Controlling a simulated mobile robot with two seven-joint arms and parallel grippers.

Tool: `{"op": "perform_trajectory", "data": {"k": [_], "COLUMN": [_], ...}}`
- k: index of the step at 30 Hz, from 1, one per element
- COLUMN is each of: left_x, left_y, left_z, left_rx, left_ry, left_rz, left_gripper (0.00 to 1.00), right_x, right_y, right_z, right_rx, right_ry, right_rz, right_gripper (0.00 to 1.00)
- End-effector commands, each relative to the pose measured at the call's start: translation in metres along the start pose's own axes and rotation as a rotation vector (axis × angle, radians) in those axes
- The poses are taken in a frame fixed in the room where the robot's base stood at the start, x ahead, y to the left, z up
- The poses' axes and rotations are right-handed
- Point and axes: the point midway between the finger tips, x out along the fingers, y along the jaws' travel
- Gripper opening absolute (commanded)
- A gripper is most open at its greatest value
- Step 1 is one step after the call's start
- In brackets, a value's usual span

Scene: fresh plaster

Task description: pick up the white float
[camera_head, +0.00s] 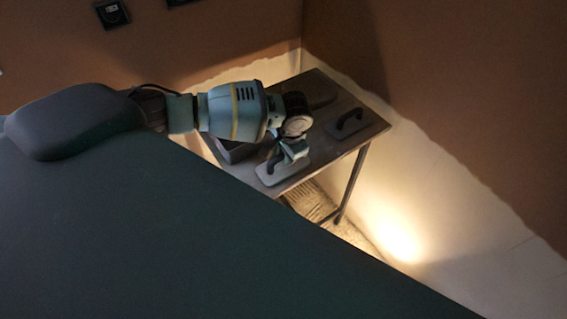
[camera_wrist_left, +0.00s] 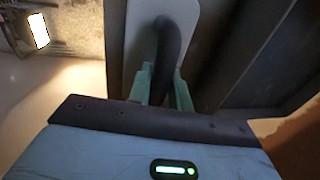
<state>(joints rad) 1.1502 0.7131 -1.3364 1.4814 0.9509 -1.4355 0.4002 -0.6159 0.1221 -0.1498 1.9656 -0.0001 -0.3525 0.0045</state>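The white float (camera_head: 268,179) is a pale flat plate with a dark handle, lying at the near edge of the table in the head view. In the left wrist view its white plate (camera_wrist_left: 138,33) shows at the top, with the dark curved handle (camera_wrist_left: 168,45) over it. My left gripper (camera_head: 285,152) is right over the float. In the left wrist view its two green fingers (camera_wrist_left: 164,77) stand on either side of the handle. I cannot tell whether they press on it. My right gripper is not in view.
The table (camera_head: 318,152) stands in the corner by the walls. A grey box-like thing (camera_head: 236,152) is beside my left forearm.

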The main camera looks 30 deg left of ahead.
Motion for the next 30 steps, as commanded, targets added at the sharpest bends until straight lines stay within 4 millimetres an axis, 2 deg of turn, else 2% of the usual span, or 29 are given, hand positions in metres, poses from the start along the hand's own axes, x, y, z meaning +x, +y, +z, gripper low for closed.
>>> {"op": "perform_trajectory", "data": {"k": [2,14,19,23,30], "left_x": [0.0,-0.004,-0.019,-0.039,-0.05], "left_y": [0.0,-0.001,-0.004,-0.008,0.018], "left_z": [0.0,0.0,-0.001,-0.001,0.049], "left_rx": [0.0,-0.001,-0.001,-0.001,0.003], "left_ry": [0.0,0.001,0.003,0.006,0.006], "left_rz": [0.0,0.0,-0.001,0.0,-0.001], "left_gripper": [0.0,0.0,0.0,0.0,0.0], "right_x": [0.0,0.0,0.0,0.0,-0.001], "right_y": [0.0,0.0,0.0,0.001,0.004], "right_z": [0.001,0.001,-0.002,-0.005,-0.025], "right_rx": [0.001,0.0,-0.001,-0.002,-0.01], "right_ry": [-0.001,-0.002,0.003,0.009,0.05], "right_rz": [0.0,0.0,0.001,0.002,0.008], "right_gripper": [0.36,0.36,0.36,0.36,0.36]}}
